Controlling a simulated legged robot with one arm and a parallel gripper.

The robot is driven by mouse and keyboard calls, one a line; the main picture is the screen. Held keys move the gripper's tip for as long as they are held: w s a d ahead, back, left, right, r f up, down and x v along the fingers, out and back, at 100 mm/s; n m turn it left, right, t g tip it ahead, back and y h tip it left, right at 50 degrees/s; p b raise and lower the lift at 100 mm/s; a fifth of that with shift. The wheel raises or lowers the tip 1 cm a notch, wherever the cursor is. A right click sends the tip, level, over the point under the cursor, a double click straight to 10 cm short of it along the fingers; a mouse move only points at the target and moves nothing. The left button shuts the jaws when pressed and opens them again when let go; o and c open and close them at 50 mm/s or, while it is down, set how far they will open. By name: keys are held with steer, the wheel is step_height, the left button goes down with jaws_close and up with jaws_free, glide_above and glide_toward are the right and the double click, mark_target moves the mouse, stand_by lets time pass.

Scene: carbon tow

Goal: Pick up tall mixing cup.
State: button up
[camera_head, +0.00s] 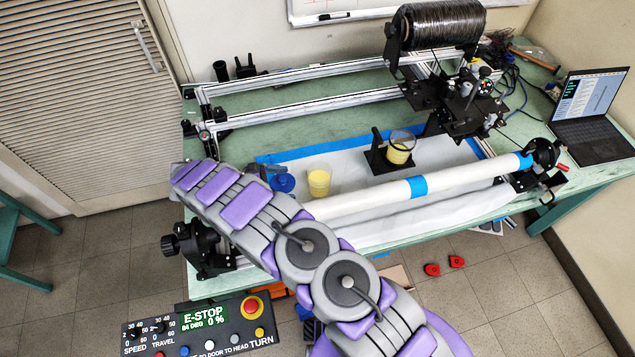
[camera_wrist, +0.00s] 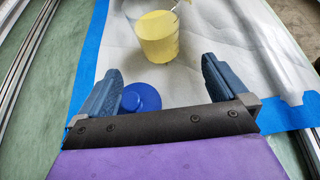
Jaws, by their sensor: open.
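A clear cup with yellow contents (camera_head: 319,183) stands upright on the white sheet in the head view. It also shows in the wrist view (camera_wrist: 157,45), beyond the fingertips and roughly between them. A second clear cup with yellow contents (camera_head: 398,151) stands farther right in a black holder (camera_head: 378,158). I cannot tell for certain which is the tall mixing cup. My gripper (camera_wrist: 163,68) is open and empty, its two blue fingers apart. It is on the near side of the first cup.
A blue round lid or disc (camera_wrist: 141,98) lies near the left finger. A long white roller (camera_head: 370,200) runs along the bench's near side. A black tow spool (camera_head: 440,24) and its machine stand at the back right. A laptop (camera_head: 590,110) sits at the right end.

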mark_target(312, 183)
steer(key=x, duration=0.4)
steer(key=shift+d, duration=0.1)
steer(key=shift+w+d+b, duration=0.1)
steer(key=shift+d+b, duration=0.2)
steer(key=shift+d, duration=0.4)
steer(key=x, duration=0.2)
steer(key=b+x, duration=0.1)
steer(key=x, duration=0.1)
steer(key=shift+w+f, duration=0.1)
steer(key=shift+w, duration=0.15)
steer(key=shift+d, duration=0.3)
steer(key=shift+d, duration=0.1)
steer(key=shift+c, duration=1.2)
steer(key=c, duration=0.9)
